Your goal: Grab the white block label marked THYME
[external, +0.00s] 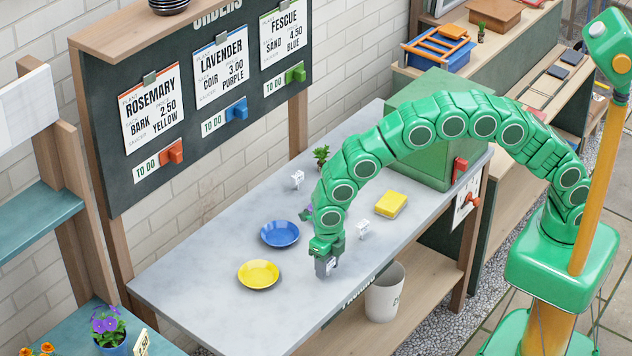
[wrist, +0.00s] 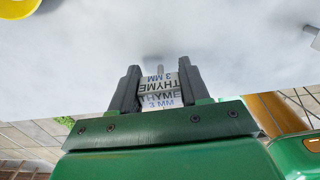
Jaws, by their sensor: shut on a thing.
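The white block label marked THYME (wrist: 158,96) is between the two dark fingers of my gripper (wrist: 157,80) in the wrist view. It carries THYME and 3 MM on two faces, and a grey peg sticks out from it. My gripper is shut on it. In the external view my gripper (external: 327,266) is low over the front part of the grey table (external: 205,285), and the label is mostly hidden by the fingers. I cannot tell whether the label touches the tabletop.
A yellow saucer (external: 258,274) and a blue saucer (external: 280,234) lie left of my gripper. Other white labels stand behind (external: 297,178) and to the right (external: 363,228). A yellow sponge-like block (external: 391,204), a small plant (external: 321,155) and a green box (external: 425,130) are farther back.

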